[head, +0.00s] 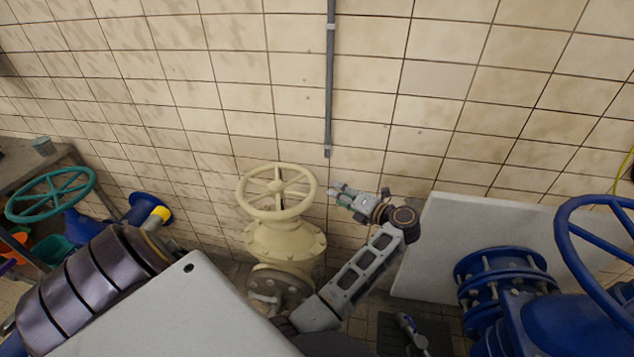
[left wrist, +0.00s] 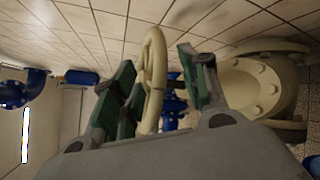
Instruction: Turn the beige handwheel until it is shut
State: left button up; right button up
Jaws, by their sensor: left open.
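The beige handwheel (head: 276,187) lies nearly flat on top of a beige valve body (head: 285,240), in front of the tiled wall in the head view. My left gripper (head: 334,193) is just right of the wheel's rim, its fingers pointing left at it. In the left wrist view the gripper (left wrist: 160,85) is open, and the wheel's rim (left wrist: 153,80) shows between the two green-padded fingers. I cannot tell whether a finger touches the rim. The beige valve body (left wrist: 250,85) is to the right there. My right gripper is in neither view.
A large blue handwheel (head: 570,235) and blue flanged pipe (head: 500,275) stand at the right. A pale panel (head: 425,255) leans on the wall behind my arm. A teal handwheel (head: 50,194) is at the far left. A grey conduit (head: 329,90) runs down the wall.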

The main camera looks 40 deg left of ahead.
aim_at(316, 182)
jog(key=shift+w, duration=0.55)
pick_arm(q)
jog(key=shift+a, duration=0.1)
jog(key=p+x, duration=0.1)
jog(key=x, duration=1)
jog(key=shift+a+p, duration=0.4)
jog(key=shift+w+a+f, duration=0.15)
jog(key=shift+a, duration=0.45)
jog(key=shift+a+f, duration=0.1)
jog(key=shift+a, duration=0.2)
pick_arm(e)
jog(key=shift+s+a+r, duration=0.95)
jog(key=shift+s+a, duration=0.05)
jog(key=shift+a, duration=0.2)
pick_arm(q)
jog(key=shift+c, duration=0.4)
